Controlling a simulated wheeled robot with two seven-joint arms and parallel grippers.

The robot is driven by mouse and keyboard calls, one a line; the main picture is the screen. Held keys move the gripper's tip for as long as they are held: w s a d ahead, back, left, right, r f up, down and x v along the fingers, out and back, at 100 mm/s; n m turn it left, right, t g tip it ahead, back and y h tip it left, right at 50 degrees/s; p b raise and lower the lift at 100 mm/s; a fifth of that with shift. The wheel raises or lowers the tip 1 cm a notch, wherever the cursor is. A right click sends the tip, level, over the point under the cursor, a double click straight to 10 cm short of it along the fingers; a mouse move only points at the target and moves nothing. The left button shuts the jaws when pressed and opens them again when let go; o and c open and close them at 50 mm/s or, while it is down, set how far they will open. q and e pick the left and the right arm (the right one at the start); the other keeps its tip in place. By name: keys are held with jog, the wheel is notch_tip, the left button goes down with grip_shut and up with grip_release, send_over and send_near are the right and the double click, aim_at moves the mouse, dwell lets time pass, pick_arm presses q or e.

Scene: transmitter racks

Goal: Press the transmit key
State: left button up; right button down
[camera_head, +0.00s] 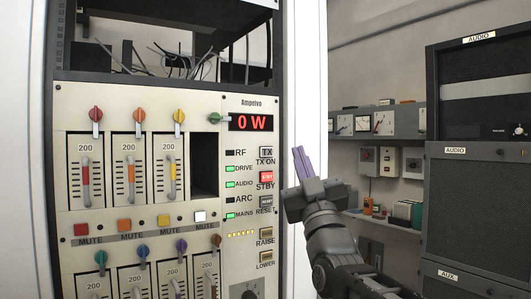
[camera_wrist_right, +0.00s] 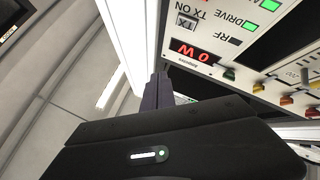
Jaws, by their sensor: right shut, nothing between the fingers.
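The transmit key is the grey TX button (camera_head: 266,152) labelled TX ON, at the top of the button column on the cream transmitter panel (camera_head: 235,270). It also shows in the right wrist view (camera_wrist_right: 187,21). My right gripper (camera_head: 300,153) is shut and empty, its purple-grey fingers pointing up, to the right of the TX button in the picture. In the wrist view its fingers (camera_wrist_right: 157,88) stand below and left of the button, with no contact visible. The red display (camera_head: 251,122) reads 0 W. My left gripper is not in view.
Below TX are the red STBY button (camera_head: 266,177), RESET (camera_head: 266,202), RAISE (camera_head: 266,232) and LOWER (camera_head: 266,257). Coloured knobs and sliders fill the panel's left. A white rack edge (camera_head: 302,60) stands beside the gripper. Dark audio racks (camera_head: 475,210) stand at right.

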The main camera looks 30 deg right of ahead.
aim_at(267, 152)
jog(key=shift+w+d+p, duration=0.15)
jog(key=shift+w+p, duration=2.5)
jog(key=shift+w, duration=1.85)
jog(key=shift+w+f, duration=0.1)
jog(key=shift+w, duration=0.25)
